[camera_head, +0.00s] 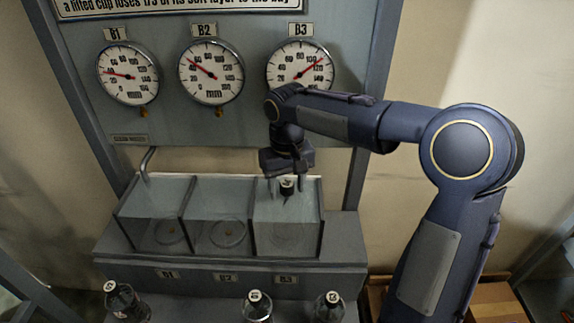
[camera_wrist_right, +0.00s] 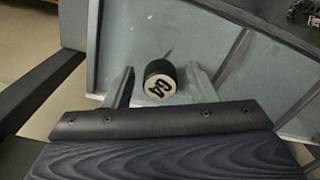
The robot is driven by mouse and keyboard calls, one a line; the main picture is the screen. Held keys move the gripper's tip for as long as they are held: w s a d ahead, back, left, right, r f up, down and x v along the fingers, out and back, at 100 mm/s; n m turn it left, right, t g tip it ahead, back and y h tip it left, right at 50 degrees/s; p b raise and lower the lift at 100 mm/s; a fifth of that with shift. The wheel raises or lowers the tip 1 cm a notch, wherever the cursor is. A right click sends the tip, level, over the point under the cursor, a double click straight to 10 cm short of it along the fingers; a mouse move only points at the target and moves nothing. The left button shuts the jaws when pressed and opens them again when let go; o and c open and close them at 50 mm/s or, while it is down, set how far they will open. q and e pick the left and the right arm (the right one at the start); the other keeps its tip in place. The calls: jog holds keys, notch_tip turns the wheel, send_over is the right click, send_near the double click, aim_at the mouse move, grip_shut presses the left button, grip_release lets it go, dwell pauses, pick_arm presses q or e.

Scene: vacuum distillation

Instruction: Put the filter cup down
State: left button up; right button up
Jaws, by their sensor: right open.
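The filter cup shows as a black top with a pale label (camera_head: 287,186) in the B3 compartment, at the right end of the clear tank (camera_head: 220,222). In the right wrist view its round label reads "G4" (camera_wrist_right: 159,87). My right gripper (camera_head: 287,180) reaches down over that compartment. Its fingers (camera_wrist_right: 160,76) stand open on either side of the cup's top, with a gap visible at the left finger. The cup's lower body is hard to make out, so I cannot tell whether it touches the floor. My left gripper is not in view.
Compartments B1 and B2 show round floor marks (camera_head: 168,232). Gauges B1 (camera_head: 128,73), B2 (camera_head: 211,70) and B3 (camera_head: 300,66) hang behind. Three dark-topped bottles (camera_head: 122,302), (camera_head: 257,306), (camera_head: 328,307) stand in front of the tank. Brown boxes (camera_head: 497,300) sit lower right.

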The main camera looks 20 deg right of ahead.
notch_tip(320, 180, up, 10)
jog(key=shift+f, duration=0.1)
jog(key=shift+s+r, duration=0.1)
jog(key=shift+r, duration=0.35)
jog(key=s+f+t+y, duration=0.1)
jog(key=s+f+t, duration=0.1)
jog(key=s+f, duration=0.2)
jog(key=s+a+f+t+y, duration=0.1)
jog(key=s+f, duration=0.2)
jog(key=s, duration=0.8)
jog(key=s+a+f+m+t+y, duration=0.1)
jog(key=s+f, duration=0.3)
jog(key=s, duration=0.4)
jog(key=shift+s+f+t+y, duration=0.15)
jog(key=shift+f+t+y, duration=0.2)
jog(key=shift+t, duration=0.45)
